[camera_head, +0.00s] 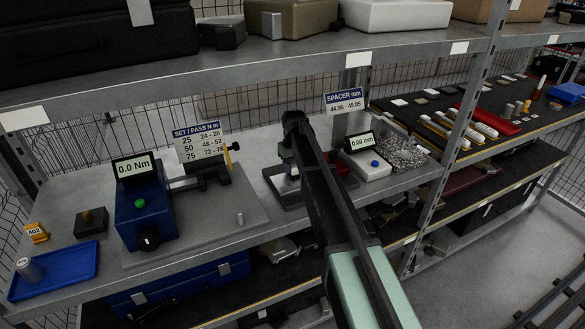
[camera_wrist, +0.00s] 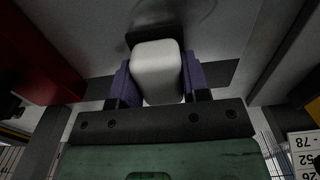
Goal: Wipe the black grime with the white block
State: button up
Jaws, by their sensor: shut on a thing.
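My gripper (camera_wrist: 157,78) shows in the wrist view with its two purple fingers on either side of a white block (camera_wrist: 157,60), shut on it. Behind the block is a grey surface. A dark patch (camera_wrist: 218,72) lies on that surface to the right of the block, and a black shape (camera_wrist: 148,34) shows just past its far end. I cannot tell which of these is grime or shadow. In the head view my gripper (camera_head: 289,165) is above the shelf, between the torque tester and the spacer gauge; my arm hides part of this area, and the block is not clear there.
A red bin (camera_head: 342,170) stands close right of my gripper, beside a white gauge box (camera_head: 363,164) and a tray of metal parts (camera_head: 402,153). A blue torque tester (camera_head: 143,213) stands left. An upper shelf (camera_head: 270,52) and a post (camera_head: 440,180) bound the space.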

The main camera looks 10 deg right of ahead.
jog(key=shift+d, duration=0.4)
jog(key=shift+s+d, duration=0.25)
jog(key=shift+s, duration=0.6)
jog(key=shift+s+d, duration=0.2)
jog(key=shift+s, duration=0.6)
jog(key=shift+s+d+f, duration=0.1)
jog(key=shift+s+d, duration=0.05)
jog(key=shift+s, duration=0.8)
jog(key=shift+s+d, duration=0.15)
jog(key=shift+s, duration=0.75)
notch_tip(320, 180, up, 6)
jog(key=p, duration=0.6)
jog(key=shift+w, duration=0.15)
notch_tip(320, 180, up, 3)
jog(key=p, duration=0.3)
